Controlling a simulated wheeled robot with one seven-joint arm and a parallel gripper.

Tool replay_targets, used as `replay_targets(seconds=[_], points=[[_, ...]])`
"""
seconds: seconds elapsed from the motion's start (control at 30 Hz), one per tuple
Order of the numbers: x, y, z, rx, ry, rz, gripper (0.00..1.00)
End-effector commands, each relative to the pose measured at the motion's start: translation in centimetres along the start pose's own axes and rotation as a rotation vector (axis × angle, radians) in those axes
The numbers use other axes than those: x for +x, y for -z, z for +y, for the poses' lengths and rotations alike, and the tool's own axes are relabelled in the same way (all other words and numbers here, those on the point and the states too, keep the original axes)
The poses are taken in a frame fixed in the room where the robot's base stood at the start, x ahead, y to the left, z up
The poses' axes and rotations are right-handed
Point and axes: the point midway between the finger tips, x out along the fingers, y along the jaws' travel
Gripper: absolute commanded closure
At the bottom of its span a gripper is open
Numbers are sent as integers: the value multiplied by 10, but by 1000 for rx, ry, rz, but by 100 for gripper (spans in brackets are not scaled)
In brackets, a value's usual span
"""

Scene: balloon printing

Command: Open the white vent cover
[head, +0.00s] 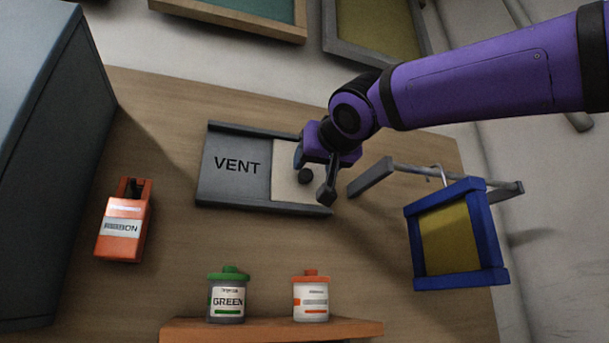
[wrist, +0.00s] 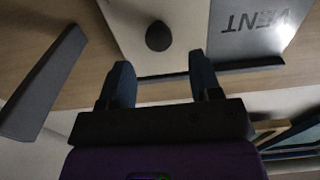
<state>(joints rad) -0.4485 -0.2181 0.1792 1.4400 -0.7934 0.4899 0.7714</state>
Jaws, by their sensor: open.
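The white vent cover (head: 285,187) is a flat pale panel in the right part of a grey vent frame (head: 233,197). The grey part to its left reads VENT. A dark round knob (head: 305,176) stands on the cover. My gripper (head: 313,176) is open in front of the cover's right end, close to the knob. In the wrist view, the cover (wrist: 190,28) and knob (wrist: 158,36) lie just beyond the gap between my two open fingertips (wrist: 160,68). The fingers do not appear to hold the knob. My gripper hides part of the cover's right end.
A grey bracket (head: 372,177) with a hanging blue-framed yellow screen (head: 450,240) is to the right. An orange ribbon box (head: 122,225) is at left. Green (head: 227,300) and orange-lidded (head: 310,298) jars stand on a shelf (head: 270,329) below. A large dark cabinet (head: 45,150) fills the left edge.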

Motion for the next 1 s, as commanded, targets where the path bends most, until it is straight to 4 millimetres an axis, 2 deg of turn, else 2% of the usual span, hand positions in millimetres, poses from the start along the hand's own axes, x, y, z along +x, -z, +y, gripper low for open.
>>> replay_targets(seconds=[0.1,0.3,0.5,0.77,0.8,1.0], points=[[23,-1,0,1,-1,-3,42],[50,-1,0,1,-1,-2,42],[62,-1,0,1,-1,-1,42],[63,-1,1,0,-1,-1,42],[63,-1,1,0,-1,-1,44],[63,-1,1,0,-1,-1,90]])
